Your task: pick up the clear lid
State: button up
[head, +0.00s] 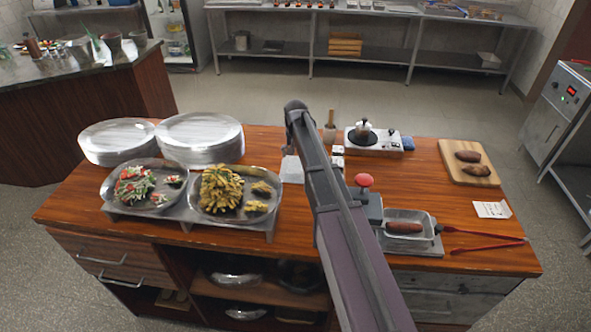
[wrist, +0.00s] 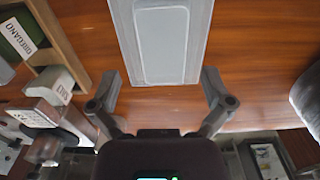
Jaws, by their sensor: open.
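A pale, translucent rectangular piece that looks like the clear lid (wrist: 165,40) lies over the wooden counter at the top middle of the wrist view. In the head view a pale flat piece (head: 292,169) shows just left of my arm, partly hidden by it. I cannot tell whether it rests on a container. My gripper (wrist: 160,88) is open and empty, its two fingers spread wider than the lid's near edge. The lid's near edge lies just beyond the fingertips, and no contact shows. In the head view my arm hides most of the gripper.
A wooden rack (wrist: 62,58) with an oregano box (wrist: 22,38) and shakers stands left of the lid. Stacked plates (head: 200,138) and food trays (head: 230,192) are left on the counter. A burger press (head: 368,203), red tongs (head: 485,242) and a cutting board (head: 452,158) are right.

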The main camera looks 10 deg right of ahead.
aim_at(295, 165)
jog(key=shift+f, duration=0.15)
jog(key=f+b, duration=0.2)
jog(key=b, duration=0.1)
jog(key=shift+w+f, duration=0.35)
jog(key=shift+f, duration=0.05)
jog(key=shift+f+b, duration=1.1)
jog(key=c, duration=0.6)
